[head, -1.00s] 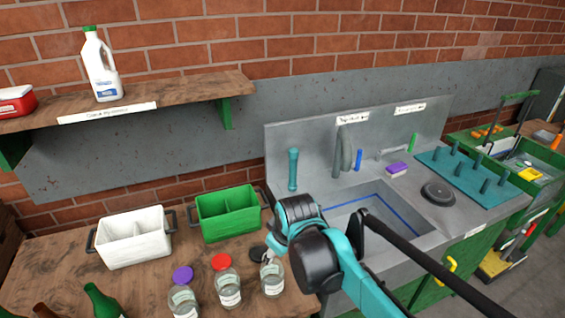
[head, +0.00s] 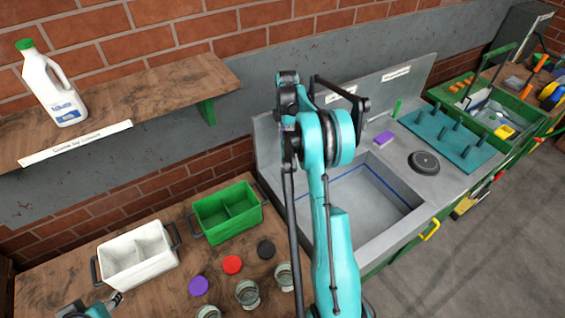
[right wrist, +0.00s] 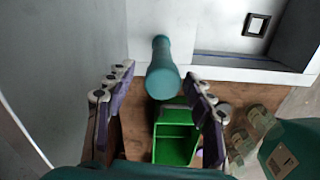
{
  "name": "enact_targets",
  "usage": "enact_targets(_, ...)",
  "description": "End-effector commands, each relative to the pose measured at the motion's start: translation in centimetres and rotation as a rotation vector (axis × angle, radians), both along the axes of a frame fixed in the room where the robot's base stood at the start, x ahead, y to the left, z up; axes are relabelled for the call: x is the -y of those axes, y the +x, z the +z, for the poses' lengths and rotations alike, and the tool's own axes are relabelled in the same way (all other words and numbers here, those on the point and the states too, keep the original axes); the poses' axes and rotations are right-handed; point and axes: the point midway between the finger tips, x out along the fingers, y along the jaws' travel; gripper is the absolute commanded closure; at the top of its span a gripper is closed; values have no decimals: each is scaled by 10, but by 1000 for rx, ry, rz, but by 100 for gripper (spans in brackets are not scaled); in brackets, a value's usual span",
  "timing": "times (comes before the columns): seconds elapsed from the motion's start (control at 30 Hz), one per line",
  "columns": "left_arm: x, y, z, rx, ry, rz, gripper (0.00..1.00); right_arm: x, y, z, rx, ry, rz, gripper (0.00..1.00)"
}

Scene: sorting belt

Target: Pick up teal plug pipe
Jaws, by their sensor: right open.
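The teal plug pipe (right wrist: 162,70) shows in the right wrist view as a teal cylinder with a rounded end, near the sink's pale edge. My right gripper (right wrist: 158,78) is open, with one finger on each side of the pipe. I see gaps between the pipe and both fingers. In the head view my right arm stands in front of the sink's back left corner and hides the pipe. My left gripper (head: 116,299) is partly visible at the lower left, and its jaws are not clear.
A green bin (head: 228,211) and a white bin (head: 136,257) sit on the wooden table. Purple (head: 198,286), red (head: 232,265) and black lids (head: 266,249) lie near glass jars (head: 247,292). The sink basin (head: 370,205) is empty. A teal peg board (head: 458,138) lies right of it.

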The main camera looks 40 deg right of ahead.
Motion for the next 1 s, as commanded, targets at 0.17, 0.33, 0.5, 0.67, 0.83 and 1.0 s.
enact_targets(0.17,0,0,-3,0,0,0,60,-1,0,-22,0,0,0,47)
enact_targets(0.33,0,0,-8,0,0,0,60,-4,-3,-48,1,0,-1,47)
enact_targets(0.5,0,0,-10,0,0,0,60,-4,-3,-67,1,0,-1,47)
enact_targets(0.67,0,0,-10,0,0,0,60,-4,-3,-70,1,0,-1,47)
enact_targets(0.83,0,0,-10,0,0,0,60,-4,-3,-69,1,0,-2,63)
enact_targets(1.0,0,0,-10,0,0,0,60,-4,-3,-69,1,0,-2,100)
